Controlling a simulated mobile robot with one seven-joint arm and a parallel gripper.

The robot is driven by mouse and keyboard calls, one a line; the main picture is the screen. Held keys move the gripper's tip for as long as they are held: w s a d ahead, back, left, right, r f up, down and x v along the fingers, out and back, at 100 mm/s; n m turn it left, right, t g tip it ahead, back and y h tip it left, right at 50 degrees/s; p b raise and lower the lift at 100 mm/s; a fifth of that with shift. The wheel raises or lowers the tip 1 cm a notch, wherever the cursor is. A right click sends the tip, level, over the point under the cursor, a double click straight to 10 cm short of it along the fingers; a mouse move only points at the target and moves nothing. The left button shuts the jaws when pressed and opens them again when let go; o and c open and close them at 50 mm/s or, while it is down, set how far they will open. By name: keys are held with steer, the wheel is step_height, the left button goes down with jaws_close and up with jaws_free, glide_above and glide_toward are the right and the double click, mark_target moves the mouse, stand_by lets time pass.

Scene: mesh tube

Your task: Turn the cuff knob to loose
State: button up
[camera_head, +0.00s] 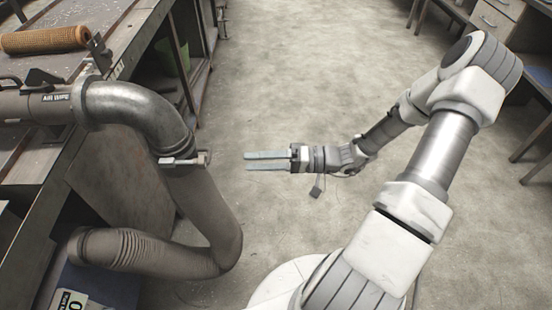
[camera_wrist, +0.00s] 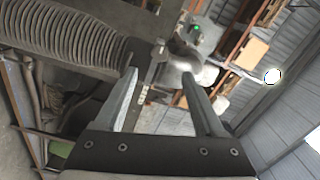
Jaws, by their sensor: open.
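The cuff (camera_head: 180,160) is a metal band where the bent metal pipe (camera_head: 135,105) meets the grey hose (camera_head: 205,210). Its small knob (camera_head: 203,158) sticks out on the right side of the band. My gripper (camera_head: 248,162) is open and empty, with its two fingers pointing left at about the knob's height in the picture, a short gap away from it. In the wrist view, the band (camera_wrist: 151,68) with small pale markings shows between my open fingers (camera_wrist: 158,76), beyond the tips. I cannot make out the knob's setting.
The workbench (camera_head: 130,50) on the left carries an orange mesh roll (camera_head: 45,39) and a dark pipe fitting (camera_head: 45,104). The lower hose (camera_head: 130,248) bends back under the bench. Open floor (camera_head: 290,80) lies around my gripper. Desks with drawers (camera_head: 495,20) stand at the right.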

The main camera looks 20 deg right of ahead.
steer(key=shift+v, duration=2.35)
steer(key=s+a+r+n+g+h+p, duration=0.1)
steer(key=s+a+r+g+h+p, duration=0.2)
steer(key=r+h, duration=0.7)
steer(key=s+a+r+g+h+p, duration=0.1)
steer(key=s+a+r+h+p, duration=0.3)
steer(key=r, duration=0.9)
steer(key=s+d+r+t+h+p, duration=0.2)
steer(key=s+r+t+h, duration=0.1)
steer(key=s+r, duration=0.2)
step_height(320, 180, up, 2)
steer(key=shift+d+r, duration=0.15)
steer(key=shift+d, duration=0.15)
steer(key=shift+s, duration=0.1)
